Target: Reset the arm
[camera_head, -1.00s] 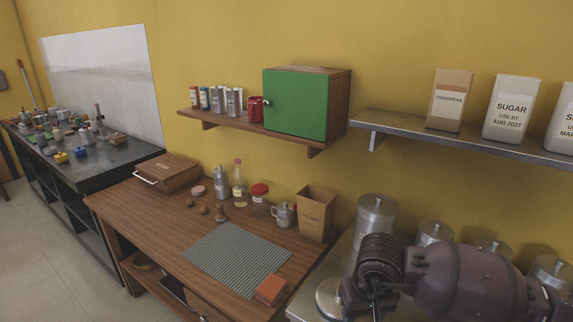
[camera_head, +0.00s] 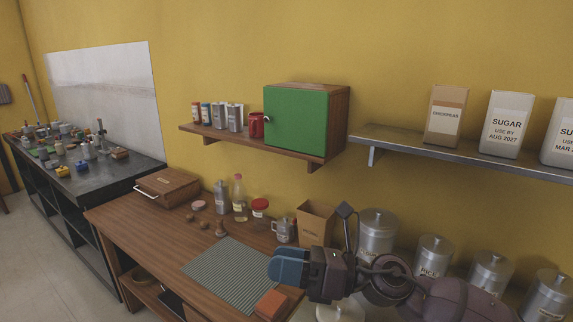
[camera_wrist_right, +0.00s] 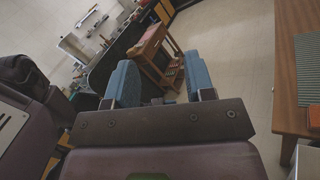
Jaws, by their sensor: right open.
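My right arm comes in from the lower right in the head view. Its gripper (camera_head: 290,266) is above the front right part of the wooden table, near the striped mat, with its blue fingers pointing left. In the right wrist view the two blue fingers of the right gripper (camera_wrist_right: 160,88) stand apart with nothing between them. The floor and a wooden stand (camera_wrist_right: 154,52) show beyond them. My left gripper is in neither view.
Steel canisters (camera_head: 434,257) stand on the counter behind my right arm. The wooden table (camera_head: 130,222) holds a striped mat (camera_head: 230,272), an orange block (camera_head: 270,303), a brown box (camera_head: 316,220) and bottles. A shelf carries a green-doored cabinet (camera_head: 296,122); another holds bags (camera_head: 507,122).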

